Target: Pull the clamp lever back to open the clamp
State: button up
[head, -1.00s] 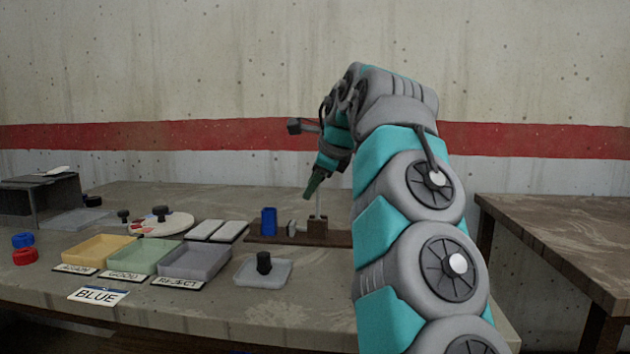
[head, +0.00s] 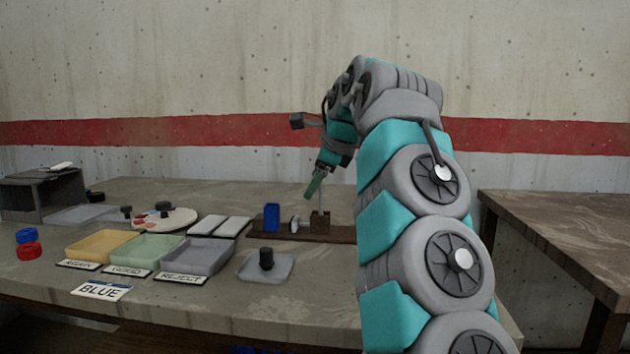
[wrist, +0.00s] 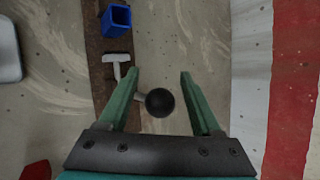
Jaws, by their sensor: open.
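My gripper (wrist: 160,95) is open, with one green finger on each side of the knob; contact cannot be told. My gripper (head: 312,188) is above the rail in the head view. A grey clamp pad (head: 295,223) stands between the block and a blue hollow part (head: 272,218), which also shows in the wrist view (wrist: 117,20).
The dark wooden rail (head: 258,229) lies on the table. Yellow (head: 98,262), green (head: 122,261) and grey (head: 182,271) trays stand left of it. A grey plate with a black knob (head: 267,268) lies in front. A second table (head: 560,225) stands at the right.

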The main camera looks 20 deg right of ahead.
jog(key=v, duration=0.7)
jog(key=shift+s+r, duration=0.15)
jog(key=shift+r, duration=0.05)
